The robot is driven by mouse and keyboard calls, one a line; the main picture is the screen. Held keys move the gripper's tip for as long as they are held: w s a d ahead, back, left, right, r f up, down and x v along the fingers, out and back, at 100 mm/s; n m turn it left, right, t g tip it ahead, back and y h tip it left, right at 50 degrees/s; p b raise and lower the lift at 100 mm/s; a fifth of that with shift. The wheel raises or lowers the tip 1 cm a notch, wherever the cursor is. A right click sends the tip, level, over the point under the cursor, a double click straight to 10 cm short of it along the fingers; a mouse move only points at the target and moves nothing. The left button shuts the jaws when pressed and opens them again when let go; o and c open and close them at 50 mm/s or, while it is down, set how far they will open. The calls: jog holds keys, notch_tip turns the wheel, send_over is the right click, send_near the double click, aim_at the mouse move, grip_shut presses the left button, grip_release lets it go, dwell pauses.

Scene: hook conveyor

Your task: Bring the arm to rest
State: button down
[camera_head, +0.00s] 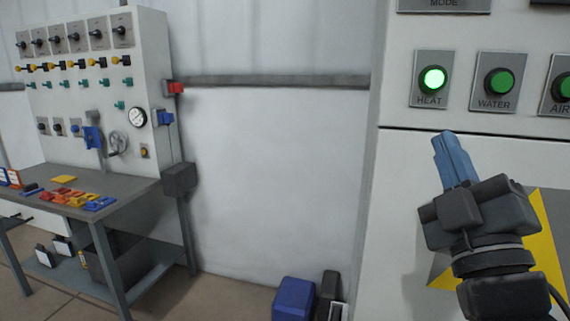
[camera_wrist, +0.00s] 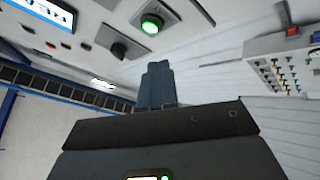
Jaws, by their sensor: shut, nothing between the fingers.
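My gripper (camera_head: 455,160) is in front of the white cabinet on the right of the head view. Its blue fingers are shut and empty, and they point up, below the row of buttons. In the wrist view my gripper (camera_wrist: 158,68) points toward a lit green button (camera_wrist: 151,24). In the head view the HEAT button (camera_head: 433,80) glows bright green. The WATER button (camera_head: 499,83) beside it is darker green. The fingertips appear below the HEAT button and apart from it in the head view.
The white cabinet (camera_head: 400,150) carries a yellow triangle partly behind my gripper. A workbench (camera_head: 130,197) with colored tags stands at the left, below a panel of switches. A blue bin (camera_head: 293,298) sits on the floor.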

jog(key=s+f+m+g+y, duration=0.1)
jog(key=s+f+m+g, duration=0.15)
jog(key=s+f, duration=0.65)
jog(key=s+f+m+g+y, duration=0.1)
jog(key=s+f+g, duration=0.3)
jog(key=f, duration=0.8)
jog(key=s+f+m+g, duration=0.2)
jog(key=s+f+m, duration=0.2)
jog(key=s, duration=0.8)
jog(key=s+f+m+g+h, duration=0.1)
jog(key=s+f+m+g, duration=0.1)
jog(key=s, duration=1)
notch_tip(320, 180, down, 3)
jog(key=shift+d+r+m, duration=0.1)
jog(key=shift+d+m, duration=0.25)
jog(key=shift+m, duration=0.5)
